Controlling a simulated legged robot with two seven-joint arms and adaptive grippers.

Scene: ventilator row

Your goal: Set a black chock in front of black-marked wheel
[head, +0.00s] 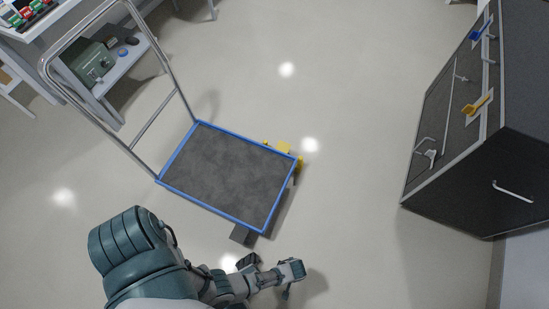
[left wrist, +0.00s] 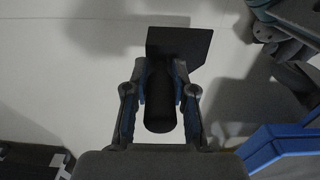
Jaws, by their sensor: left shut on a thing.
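My left gripper (left wrist: 160,90) is shut on the black grip of a black chock (left wrist: 195,45) in the left wrist view. The chock's flat dark part shows beyond the fingers, over pale floor. In the head view my left gripper (head: 287,280) is small, at the end of the arm, to the right of the cart's near corner; the chock is hard to make out there. The cart (head: 214,214) has a blue rim and a grey deck. A dark block (head: 243,235) shows below its near edge. The black-marked wheel cannot be made out. My right gripper is out of view.
Yellow pieces (head: 284,148) stand by the cart's far right corner. A dark cabinet (head: 455,155) with handles is at the right. A bench (head: 122,70) with equipment is at the upper left. The floor between cart and cabinet is clear.

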